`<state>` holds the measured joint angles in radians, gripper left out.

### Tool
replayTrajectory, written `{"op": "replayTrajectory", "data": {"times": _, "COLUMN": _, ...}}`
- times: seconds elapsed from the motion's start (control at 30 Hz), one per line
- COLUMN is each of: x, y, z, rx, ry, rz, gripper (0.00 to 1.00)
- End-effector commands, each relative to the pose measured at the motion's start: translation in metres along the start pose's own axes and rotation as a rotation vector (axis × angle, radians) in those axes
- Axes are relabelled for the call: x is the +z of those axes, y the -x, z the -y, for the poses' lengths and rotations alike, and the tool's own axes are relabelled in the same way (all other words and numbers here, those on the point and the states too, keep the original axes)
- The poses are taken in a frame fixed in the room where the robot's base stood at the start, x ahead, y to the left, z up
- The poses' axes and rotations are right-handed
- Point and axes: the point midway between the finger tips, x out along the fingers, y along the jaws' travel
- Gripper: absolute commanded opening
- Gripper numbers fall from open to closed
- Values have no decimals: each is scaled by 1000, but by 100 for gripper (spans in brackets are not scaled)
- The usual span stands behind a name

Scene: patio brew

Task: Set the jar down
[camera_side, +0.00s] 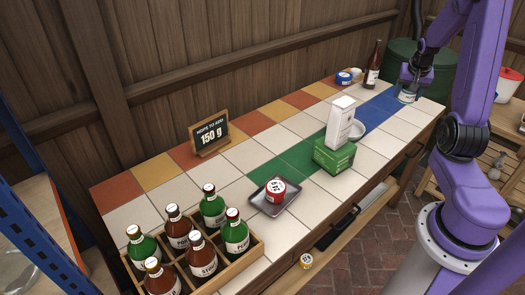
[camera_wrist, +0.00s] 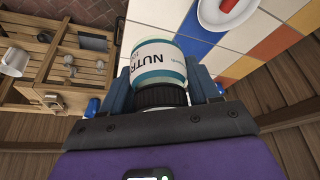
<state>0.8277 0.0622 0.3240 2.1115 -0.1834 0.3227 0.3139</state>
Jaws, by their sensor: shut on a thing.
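My gripper (camera_side: 412,82) is at the far right end of the tiled counter (camera_side: 225,170), over the blue tiles. It is shut on a jar (camera_side: 407,96) with a pale label. In the wrist view the jar (camera_wrist: 158,66) shows a white label with teal bands and the letters "NUTR", and a dark ribbed lid (camera_wrist: 160,96) lies between my fingers. The jar is at or just above the counter top; I cannot tell whether its base touches.
A brown bottle (camera_side: 373,66) and a blue-labelled tin (camera_side: 344,78) stand left of the jar. A white carton (camera_side: 340,122), green box (camera_side: 334,155), grey tray (camera_side: 287,200) with a red tin and a wooden bottle crate (camera_side: 243,262) are farther left. Blue tiles (camera_side: 380,110) are clear.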

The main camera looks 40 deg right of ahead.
Motion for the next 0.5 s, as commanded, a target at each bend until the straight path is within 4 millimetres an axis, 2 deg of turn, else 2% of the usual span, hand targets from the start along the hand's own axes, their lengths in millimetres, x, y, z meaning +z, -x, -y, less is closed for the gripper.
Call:
{"op": "replayTrajectory", "data": {"times": 0.1, "x": -14, "y": 29, "z": 1, "rx": -3, "ry": 0, "rz": -10, "gripper": 26}}
{"op": "replayTrajectory", "data": {"times": 0.3, "x": -28, "y": 66, "z": 1, "rx": -2, "ry": -1, "rz": -7, "gripper": 26}}
{"op": "replayTrajectory", "data": {"times": 0.43, "x": -36, "y": 86, "z": 1, "rx": -2, "ry": 1, "rz": -5, "gripper": 26}}
{"op": "replayTrajectory", "data": {"times": 0.5, "x": -32, "y": 85, "z": 16, "rx": -11, "ry": 26, "rz": 0, "gripper": 26}}
